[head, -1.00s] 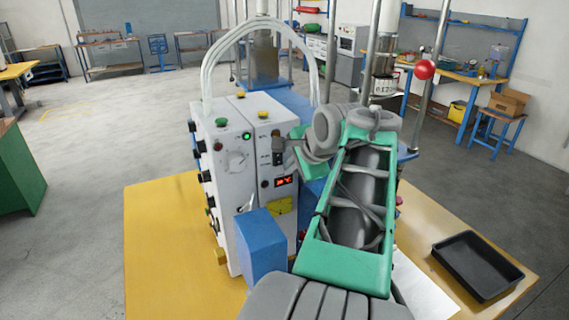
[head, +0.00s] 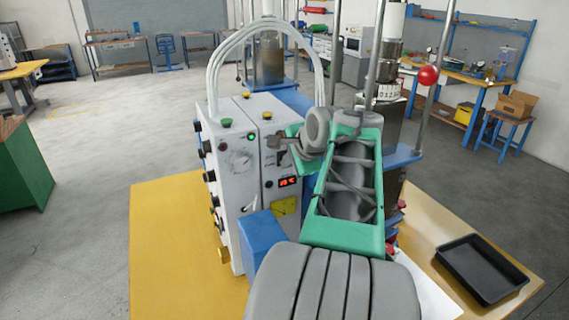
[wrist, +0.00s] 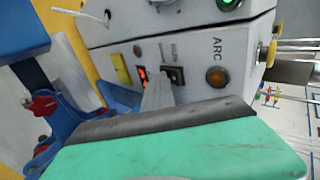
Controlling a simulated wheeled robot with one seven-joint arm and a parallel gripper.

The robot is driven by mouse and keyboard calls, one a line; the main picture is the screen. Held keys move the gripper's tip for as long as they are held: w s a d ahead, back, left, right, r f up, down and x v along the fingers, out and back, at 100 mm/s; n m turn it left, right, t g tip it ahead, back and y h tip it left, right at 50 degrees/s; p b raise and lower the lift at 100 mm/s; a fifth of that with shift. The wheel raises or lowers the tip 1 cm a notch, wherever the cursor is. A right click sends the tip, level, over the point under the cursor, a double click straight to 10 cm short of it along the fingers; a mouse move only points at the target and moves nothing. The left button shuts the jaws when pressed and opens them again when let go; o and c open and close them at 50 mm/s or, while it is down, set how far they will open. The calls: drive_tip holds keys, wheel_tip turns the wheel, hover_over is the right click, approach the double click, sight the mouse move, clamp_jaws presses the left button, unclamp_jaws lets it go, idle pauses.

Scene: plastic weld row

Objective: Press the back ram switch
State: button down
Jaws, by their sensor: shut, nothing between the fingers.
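The white control box (head: 228,190) stands on the yellow table, its narrow right panel facing my arm. A black rocker switch (wrist: 173,75) sits on that panel between the red display (wrist: 141,76) and an amber round button marked ARC (wrist: 216,76). My gripper (head: 273,142) is shut and empty, close to the panel. In the wrist view its grey fingers (wrist: 158,96) overlap the switch's lower edge; I cannot tell whether they touch.
A blue block (head: 260,236) stands in front of the box. White hoses (head: 212,82) arch over the box to the press behind. Metal posts and a red ball knob (head: 428,75) rise at right. A black tray (head: 482,268) lies on the table's right side.

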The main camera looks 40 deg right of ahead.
drive_tip(key=shift+r, duration=0.1)
drive_tip(key=shift+d+r+p, duration=0.1)
drive_tip(key=shift+r+p, duration=0.65)
drive_tip(key=shift+p, duration=0.15)
drive_tip(key=s+f+p+v, duration=0.1)
drive_tip(key=v, duration=1.2)
drive_tip(key=shift+s+a+f, duration=0.15)
drive_tip(key=shift+s+a, duration=0.1)
drive_tip(key=shift+a, duration=0.05)
